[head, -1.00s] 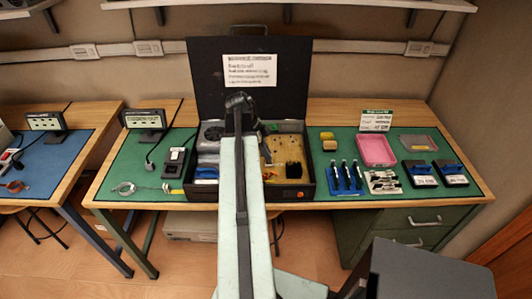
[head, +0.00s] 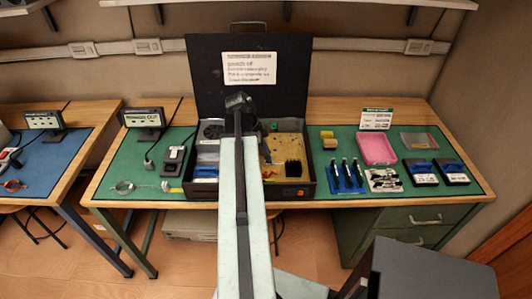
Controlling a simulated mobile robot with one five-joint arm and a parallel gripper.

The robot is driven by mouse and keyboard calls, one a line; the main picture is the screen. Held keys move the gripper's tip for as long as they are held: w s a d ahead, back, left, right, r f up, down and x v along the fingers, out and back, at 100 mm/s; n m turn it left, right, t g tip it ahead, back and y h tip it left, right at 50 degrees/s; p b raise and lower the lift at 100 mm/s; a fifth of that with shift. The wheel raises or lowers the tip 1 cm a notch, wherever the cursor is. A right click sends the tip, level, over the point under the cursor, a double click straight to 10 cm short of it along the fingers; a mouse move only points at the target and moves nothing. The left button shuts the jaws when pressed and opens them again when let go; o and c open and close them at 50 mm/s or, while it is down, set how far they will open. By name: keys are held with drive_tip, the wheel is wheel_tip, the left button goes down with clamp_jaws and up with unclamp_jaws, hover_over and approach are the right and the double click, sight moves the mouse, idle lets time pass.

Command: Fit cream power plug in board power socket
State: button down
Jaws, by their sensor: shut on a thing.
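The tan-gold circuit board (head: 286,149) lies in the right part of an open black case (head: 314,188). A black finned block stands on the board. The board power socket cannot be picked out, and part of the board is behind my arm. My gripper (head: 238,101) is over the case, in front of its raised lid, seen from behind along the arm. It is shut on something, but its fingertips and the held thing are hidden. The cream power plug is not visible in this view.
The raised lid (head: 249,91) stands behind my gripper. Blue-handled tools (head: 345,176), a pink tray (head: 376,149) and two dark blue-topped boxes (head: 421,172) are right of the case. A black-and-white device (head: 173,161) and a looped cable (head: 124,187) are to its left.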

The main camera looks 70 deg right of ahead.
drive_tip(key=shift+f+b, duration=0.85)
drive_tip(key=shift+f, duration=0.05)
idle(0.8)
drive_tip(key=c, duration=1.4)
unclamp_jaws()
drive_tip(key=shift+a, duration=0.1)
drive_tip(key=c, duration=0.4)
drive_tip(key=shift+o, duration=0.9)
drive_tip(key=shift+r+p, duration=0.65)
